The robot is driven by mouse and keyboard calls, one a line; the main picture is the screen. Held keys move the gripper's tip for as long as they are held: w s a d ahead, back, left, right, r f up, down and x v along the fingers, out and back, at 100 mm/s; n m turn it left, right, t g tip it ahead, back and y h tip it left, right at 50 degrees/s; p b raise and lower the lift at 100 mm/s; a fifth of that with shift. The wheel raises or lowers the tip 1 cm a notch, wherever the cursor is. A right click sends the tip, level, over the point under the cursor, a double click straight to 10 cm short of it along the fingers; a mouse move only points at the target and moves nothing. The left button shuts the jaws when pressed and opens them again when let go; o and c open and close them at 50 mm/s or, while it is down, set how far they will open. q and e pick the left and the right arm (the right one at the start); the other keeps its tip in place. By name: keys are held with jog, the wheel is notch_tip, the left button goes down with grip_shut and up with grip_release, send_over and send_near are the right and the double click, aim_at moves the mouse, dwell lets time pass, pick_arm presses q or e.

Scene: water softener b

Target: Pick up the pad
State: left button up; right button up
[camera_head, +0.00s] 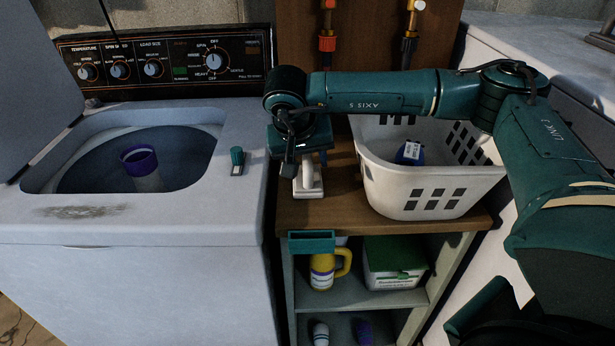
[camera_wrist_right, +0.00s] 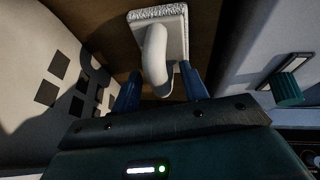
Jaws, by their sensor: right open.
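The pad (camera_head: 308,190) is a white scrubbing pad with a curved white handle, on the wooden top of the shelf unit at its left side. In the right wrist view the pad (camera_wrist_right: 174,20) shows a rough, bristly far edge, and its handle reaches toward my gripper. My right gripper (camera_head: 306,160) is above the pad, pointing down. In the wrist view its two blue fingers (camera_wrist_right: 160,88) are apart, on either side of the handle's near end. The arm hides part of the handle in the head view. My left gripper is not in view.
A white laundry basket (camera_head: 428,202) holding a blue item stands right of the pad. The washing machine (camera_head: 135,275), lid open, is at the left, with a teal latch (camera_head: 237,160) on its edge.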

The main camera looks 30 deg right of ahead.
jog(key=shift+c, duration=0.4)
grip_shut()
notch_tip(320, 180, up, 10)
jog(key=shift+r, duration=0.1)
dwell(0.4)
